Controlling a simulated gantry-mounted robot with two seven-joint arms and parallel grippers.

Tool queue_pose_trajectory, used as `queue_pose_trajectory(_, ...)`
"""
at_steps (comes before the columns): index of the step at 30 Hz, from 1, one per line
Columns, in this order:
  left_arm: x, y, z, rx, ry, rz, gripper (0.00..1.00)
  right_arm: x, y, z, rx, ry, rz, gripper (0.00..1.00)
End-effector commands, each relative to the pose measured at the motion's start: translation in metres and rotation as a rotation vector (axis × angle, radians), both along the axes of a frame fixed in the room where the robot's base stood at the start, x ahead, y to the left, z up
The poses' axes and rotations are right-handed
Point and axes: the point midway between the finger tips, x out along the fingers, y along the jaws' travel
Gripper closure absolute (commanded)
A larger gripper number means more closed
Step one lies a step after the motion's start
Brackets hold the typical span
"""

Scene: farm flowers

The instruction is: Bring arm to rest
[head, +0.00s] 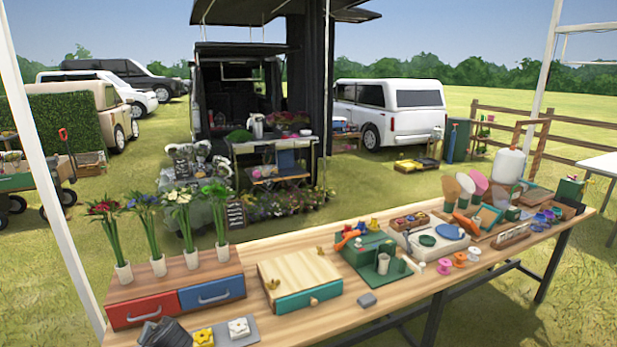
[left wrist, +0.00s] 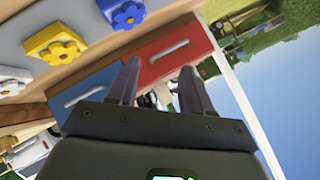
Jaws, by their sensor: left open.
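My left gripper (head: 165,332) is at the bottom left of the head view, a dark shape in front of the red drawer and beside the yellow flower block. In the left wrist view my left gripper (left wrist: 160,72) has its two fingers apart with nothing held between them. Behind the fingers are the red drawer (left wrist: 160,50) and the blue drawer (left wrist: 85,98), both with pale handles. Both drawers look closed in the head view. My right gripper is in neither view.
The yellow flower block (head: 204,337) and white flower block (head: 239,328) lie on a grey plate by the table's front edge. Several potted flowers (head: 191,250) stand on the drawer unit. A light wooden box (head: 299,268) with a teal drawer and craft tools fill the table to the right.

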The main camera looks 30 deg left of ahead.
Motion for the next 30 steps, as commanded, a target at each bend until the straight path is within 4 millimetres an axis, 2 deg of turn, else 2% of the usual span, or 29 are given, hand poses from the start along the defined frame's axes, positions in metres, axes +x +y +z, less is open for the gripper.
queue_pose_trajectory(1,-0.015,-0.035,-0.02,0.009,0.1,-0.134,0.5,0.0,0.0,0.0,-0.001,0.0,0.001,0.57)
queue_pose_trajectory(3,-0.035,-0.077,-0.039,0.02,0.223,-0.302,0.5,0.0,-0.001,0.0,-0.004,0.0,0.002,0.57)
queue_pose_trajectory(6,-0.063,-0.126,-0.057,0.028,0.356,-0.498,0.5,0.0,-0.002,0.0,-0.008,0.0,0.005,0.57)
queue_pose_trajectory(12,-0.116,-0.197,-0.073,0.029,0.529,-0.789,0.5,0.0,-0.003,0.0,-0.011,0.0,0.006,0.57)
queue_pose_trajectory(18,-0.167,-0.254,-0.074,0.021,0.65,-1.031,0.5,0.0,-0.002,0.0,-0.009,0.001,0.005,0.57)
queue_pose_trajectory(23,-0.171,-0.272,-0.087,-0.103,0.577,-0.977,0.5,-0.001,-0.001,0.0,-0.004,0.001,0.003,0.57)
queue_pose_trajectory(30,-0.181,-0.313,-0.103,-0.311,0.468,-0.903,0.5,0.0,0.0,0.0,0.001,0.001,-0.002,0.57)
